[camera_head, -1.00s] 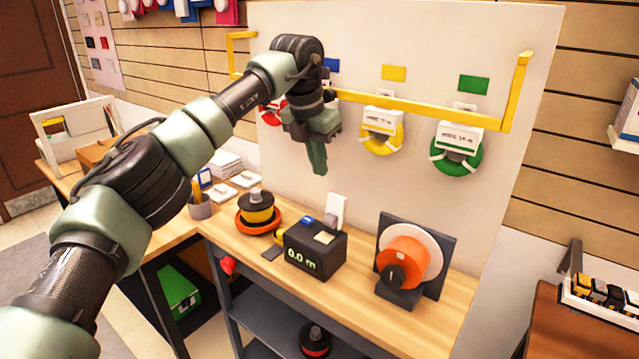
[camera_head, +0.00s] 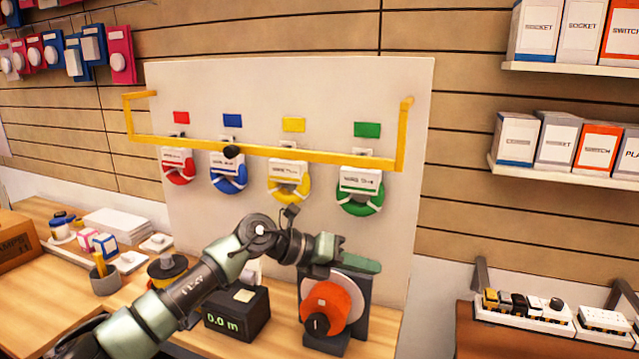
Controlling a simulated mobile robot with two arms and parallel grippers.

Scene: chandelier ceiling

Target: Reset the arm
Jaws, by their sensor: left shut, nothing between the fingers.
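My left arm comes in from the lower left and reaches across the workbench. My left gripper (camera_head: 362,264) is shut and empty. It points right, in front of the white board and just above the orange reel (camera_head: 331,303) on its dark stand. The arm partly covers the black meter box (camera_head: 237,316) reading 0.0 m and the yellow and black spool (camera_head: 167,268). My right gripper is not in view.
A white board (camera_head: 290,85) has a yellow rail (camera_head: 270,150) with red (camera_head: 178,172), blue (camera_head: 229,180), yellow (camera_head: 289,189) and green (camera_head: 361,195) wire coils. A pen cup (camera_head: 105,283) stands left on the bench. Boxed shelves (camera_head: 550,65) and a side table are at right.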

